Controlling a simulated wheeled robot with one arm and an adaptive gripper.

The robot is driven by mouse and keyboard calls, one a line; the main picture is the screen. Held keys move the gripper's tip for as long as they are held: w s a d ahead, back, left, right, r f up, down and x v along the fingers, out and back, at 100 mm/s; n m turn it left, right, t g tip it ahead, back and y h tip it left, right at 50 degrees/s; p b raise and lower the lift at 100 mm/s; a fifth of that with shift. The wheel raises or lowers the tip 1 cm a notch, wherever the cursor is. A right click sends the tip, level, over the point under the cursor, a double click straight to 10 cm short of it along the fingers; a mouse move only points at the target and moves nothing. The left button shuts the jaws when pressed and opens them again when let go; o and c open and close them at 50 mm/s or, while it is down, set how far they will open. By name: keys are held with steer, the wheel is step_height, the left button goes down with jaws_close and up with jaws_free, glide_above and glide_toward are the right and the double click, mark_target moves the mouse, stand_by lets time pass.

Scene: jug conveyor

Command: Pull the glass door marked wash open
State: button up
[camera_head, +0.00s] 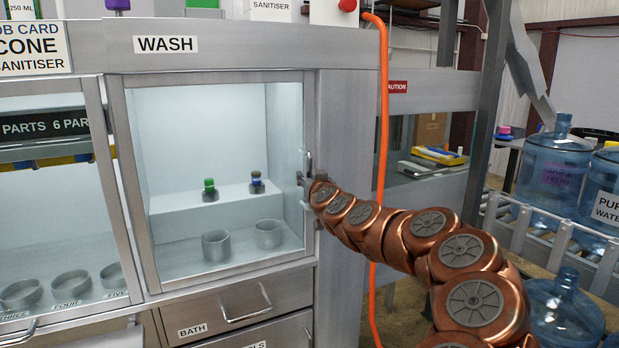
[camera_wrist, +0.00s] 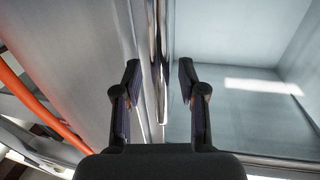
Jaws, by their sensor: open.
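The glass door (camera_head: 217,262) has a metal frame and sits below the WASH label (camera_head: 166,44) in the head view. It looks shut. Its upright metal handle (camera_head: 308,160) is at the door's right edge. My gripper (camera_head: 311,182) is at this handle, and my wrist partly hides it. In the wrist view my gripper (camera_wrist: 159,72) is open, with one dark finger on each side of the shiny handle bar (camera_wrist: 160,45). I see no firm contact between the fingers and the bar. The door's glass (camera_wrist: 235,60) is to the right there.
The BATH drawer (camera_head: 240,302) is below. An orange hose (camera_head: 384,110) hangs right of the door, behind my arm. Blue jugs (camera_head: 553,172) stand at the far right.

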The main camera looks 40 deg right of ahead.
steer(key=shift+c, duration=0.3)
jaws_close()
stand_by(0.4)
